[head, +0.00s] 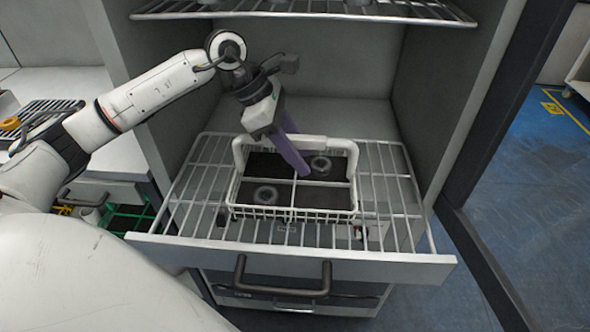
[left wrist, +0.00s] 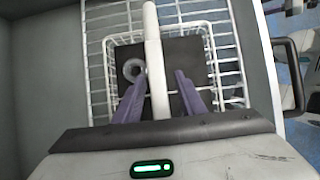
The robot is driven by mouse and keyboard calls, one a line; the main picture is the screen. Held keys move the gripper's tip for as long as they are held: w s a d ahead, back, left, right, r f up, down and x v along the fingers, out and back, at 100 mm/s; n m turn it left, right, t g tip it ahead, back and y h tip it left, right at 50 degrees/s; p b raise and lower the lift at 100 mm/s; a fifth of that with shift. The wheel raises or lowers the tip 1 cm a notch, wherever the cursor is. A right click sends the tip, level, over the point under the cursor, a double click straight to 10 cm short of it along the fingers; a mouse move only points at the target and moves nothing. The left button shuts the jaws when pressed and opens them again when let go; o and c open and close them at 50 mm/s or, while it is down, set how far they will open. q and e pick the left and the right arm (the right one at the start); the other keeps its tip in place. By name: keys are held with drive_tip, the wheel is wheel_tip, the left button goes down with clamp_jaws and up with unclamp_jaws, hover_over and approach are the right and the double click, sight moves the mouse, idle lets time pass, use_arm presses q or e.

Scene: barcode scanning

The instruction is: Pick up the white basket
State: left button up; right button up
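The white basket (head: 292,212) is a wire basket with a thick white handle (head: 318,142), standing on a pulled-out wire rack drawer. In the left wrist view, the handle (left wrist: 151,45) runs between the two open fingers (left wrist: 157,92), with a visible gap on each side. The basket rim (left wrist: 108,62) shows beyond them. My right gripper is not in view.
The rack drawer (head: 385,205) has a front panel with a dark handle (head: 283,290). Cabinet walls stand on both sides, and another wire shelf (head: 310,12) hangs above. A counter with a dark rack stands at the left. Blue floor (head: 535,190) is open at the right.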

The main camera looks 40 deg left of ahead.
use_arm(q)
drive_tip(key=shift+w+d+f, duration=0.15)
drive_tip(key=shift+w+d, duration=0.1)
drive_tip(key=shift+d, duration=0.15)
drive_tip(key=shift+f, duration=0.35)
drive_tip(key=shift+c, duration=0.2)
clamp_jaws()
drive_tip(key=shift+w+r, duration=0.1)
drive_tip(key=shift+r, duration=0.05)
idle(0.6)
